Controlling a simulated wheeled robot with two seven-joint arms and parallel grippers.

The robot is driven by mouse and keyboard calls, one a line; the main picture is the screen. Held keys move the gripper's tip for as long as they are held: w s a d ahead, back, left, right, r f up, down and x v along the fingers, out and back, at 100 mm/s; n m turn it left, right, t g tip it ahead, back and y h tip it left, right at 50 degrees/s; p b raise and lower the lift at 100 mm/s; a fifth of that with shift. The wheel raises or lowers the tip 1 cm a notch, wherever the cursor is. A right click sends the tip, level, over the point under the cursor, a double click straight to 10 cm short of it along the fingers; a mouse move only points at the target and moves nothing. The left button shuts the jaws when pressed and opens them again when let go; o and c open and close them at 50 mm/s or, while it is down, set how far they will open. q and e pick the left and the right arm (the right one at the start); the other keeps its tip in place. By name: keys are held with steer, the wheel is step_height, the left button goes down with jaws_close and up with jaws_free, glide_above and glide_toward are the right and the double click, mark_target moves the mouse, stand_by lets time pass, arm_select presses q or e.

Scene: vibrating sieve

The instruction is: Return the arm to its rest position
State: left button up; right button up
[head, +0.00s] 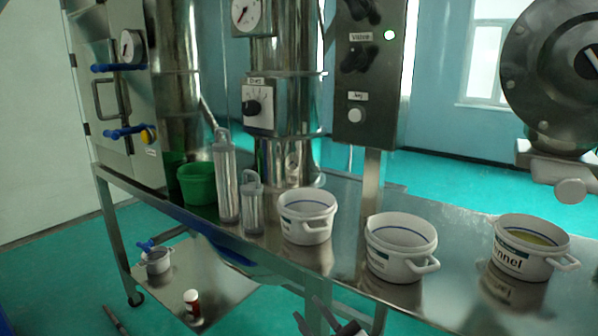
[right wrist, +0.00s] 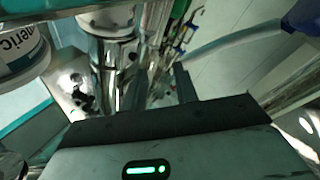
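My right gripper (head: 322,318) shows at the bottom edge of the head view, in front of the steel table, with its dark fingers apart. In the right wrist view its two dark fingers (right wrist: 158,88) stand apart with nothing between them. It is empty and touches no container that I can see. The rest of the right arm is out of the head view. My left gripper is not in view.
The steel table (head: 345,252) bears three white buckets, the nearest to the gripper being the middle one (head: 397,245), plus a green bowl (head: 198,184) and two clear cylinders (head: 226,182). A control box (head: 369,75) stands behind. A lower shelf (head: 215,277) holds small items.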

steer(key=s+d+f+m+g+h, duration=0.3)
steer(key=s+d+f+m+h, duration=0.1)
steer(key=s+f, duration=0.6)
steer(key=s+d+f+m+g+h, duration=0.3)
steer(key=s+d+f, duration=0.6)
steer(key=s, duration=0.3)
steer(key=f+m+g, duration=0.1)
steer(key=m, duration=0.1)
steer(key=shift+s+f+m+h, duration=0.2)
steer(key=shift+f+m+h, duration=0.05)
steer(key=shift+m+h, duration=0.15)
stand_by(1.6)
